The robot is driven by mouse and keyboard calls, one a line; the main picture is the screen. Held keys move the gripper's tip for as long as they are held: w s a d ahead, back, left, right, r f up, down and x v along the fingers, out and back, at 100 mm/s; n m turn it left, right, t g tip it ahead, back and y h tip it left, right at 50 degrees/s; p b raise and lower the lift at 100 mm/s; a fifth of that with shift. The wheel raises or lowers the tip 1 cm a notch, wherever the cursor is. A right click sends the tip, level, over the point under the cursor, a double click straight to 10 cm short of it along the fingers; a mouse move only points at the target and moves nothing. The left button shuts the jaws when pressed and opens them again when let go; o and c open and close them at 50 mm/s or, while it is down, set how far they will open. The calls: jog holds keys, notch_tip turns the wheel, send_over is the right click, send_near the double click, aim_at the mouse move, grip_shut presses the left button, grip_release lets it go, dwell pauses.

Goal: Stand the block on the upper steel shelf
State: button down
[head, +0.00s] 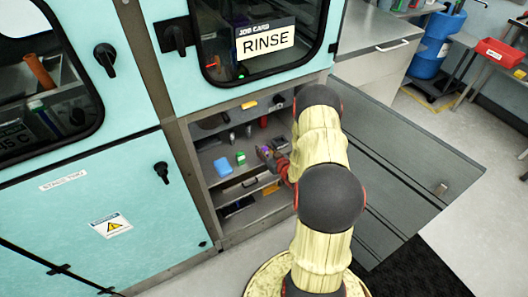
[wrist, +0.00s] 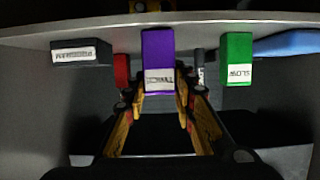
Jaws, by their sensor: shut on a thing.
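A purple block (wrist: 158,52) with a white label sits between the fingers of my gripper (wrist: 159,92) in the wrist view. The gripper is shut on it. In the head view the purple block (head: 263,150) shows small, with my gripper (head: 269,155) at it, inside the open cabinet bay. The block is at the steel shelf (head: 226,186), among other blocks. I cannot tell whether its base touches the shelf. My fingers hide part of its sides.
A green block (wrist: 237,58) and a blue one (wrist: 290,42) are to the right. A dark labelled block (wrist: 82,52) and a red one (wrist: 121,70) are to the left. A grey piece (wrist: 199,65) stands close right. The open cabinet door (head: 405,160) lies right of my arm.

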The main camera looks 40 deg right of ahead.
jog(key=shift+f, duration=0.1)
jog(key=c, duration=1.9)
grip_release()
jog(key=shift+f, duration=0.1)
jog(key=o, duration=0.3)
jog(key=shift+o, duration=0.6)
